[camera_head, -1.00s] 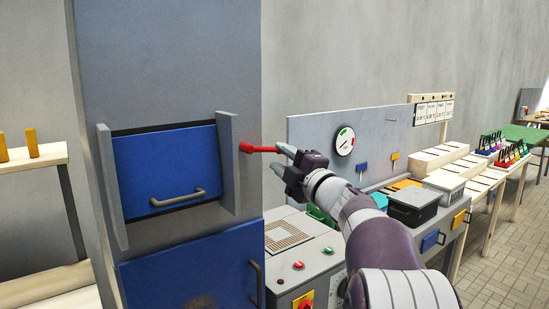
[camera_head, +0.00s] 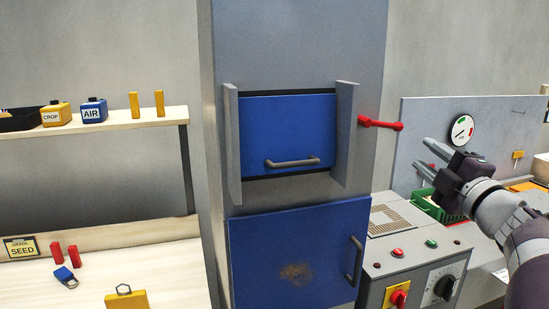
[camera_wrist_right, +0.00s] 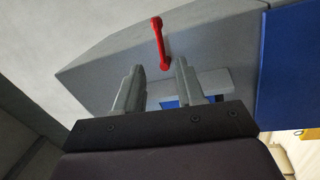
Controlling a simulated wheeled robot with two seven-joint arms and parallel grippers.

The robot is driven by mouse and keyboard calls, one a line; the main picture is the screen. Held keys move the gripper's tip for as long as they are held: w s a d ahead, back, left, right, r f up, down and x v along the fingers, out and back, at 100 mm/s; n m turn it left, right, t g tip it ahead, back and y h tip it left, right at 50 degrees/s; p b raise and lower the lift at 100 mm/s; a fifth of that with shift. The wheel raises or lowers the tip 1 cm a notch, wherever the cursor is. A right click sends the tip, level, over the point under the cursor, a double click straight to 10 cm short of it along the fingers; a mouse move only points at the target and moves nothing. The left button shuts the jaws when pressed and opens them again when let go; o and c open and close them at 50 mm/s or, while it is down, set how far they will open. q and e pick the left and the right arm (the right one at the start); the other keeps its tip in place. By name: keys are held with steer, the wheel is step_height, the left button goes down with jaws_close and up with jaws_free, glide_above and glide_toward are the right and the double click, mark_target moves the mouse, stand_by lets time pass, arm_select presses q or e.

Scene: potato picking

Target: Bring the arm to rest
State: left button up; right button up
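My right gripper (camera_head: 430,158) is open and empty at the right of the head view, in front of the grey back panel. Its two fingers stand apart in the right wrist view (camera_wrist_right: 158,85). A red lever (camera_head: 380,123) sticks out from the right side of the grey cabinet (camera_head: 300,40). The gripper is to the right of the lever and apart from it. The lever also shows beyond the fingertips in the wrist view (camera_wrist_right: 159,42). My left gripper is not in view.
The cabinet has a blue upper door (camera_head: 285,125) and a blue lower door (camera_head: 290,255). A control box (camera_head: 415,265) with knobs and a green basket (camera_head: 437,208) are below my right gripper. A wooden shelf (camera_head: 110,128) with small blocks is on the left.

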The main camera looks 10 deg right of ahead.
steer(key=s+d+f+m+g+h+p, duration=0.2)
steer(key=d+f+m+g+h, duration=0.6)
steer(key=f+m, duration=0.55)
steer(key=s+a+f+m+g+y+p, duration=0.1)
steer(key=s+a+f+m+g, duration=0.2)
steer(key=f, duration=0.4)
steer(key=s+a+f+m+g+y+p, duration=0.1)
steer(key=a+f+m+g+y, duration=0.1)
steer(key=a+f, duration=0.4)
steer(key=s+a+f+g+y+p, duration=0.1)
steer(key=s+a+f+g, duration=0.1)
steer(key=a, duration=0.5)
steer(key=s+a+f+n+g+y+p, duration=0.1)
steer(key=s+a+f+g+p, duration=0.1)
steer(key=s+a, duration=0.2)
steer(key=s+a+f+n+g+y+p, duration=0.1)
steer(key=s+a+f+y, duration=0.1)
steer(key=a, duration=0.8)
steer(key=shift+s+f+g, duration=0.4)
steer(key=shift+s+f, duration=0.1)
steer(key=shift+s, duration=0.3)
steer(key=shift+n, duration=0.25)
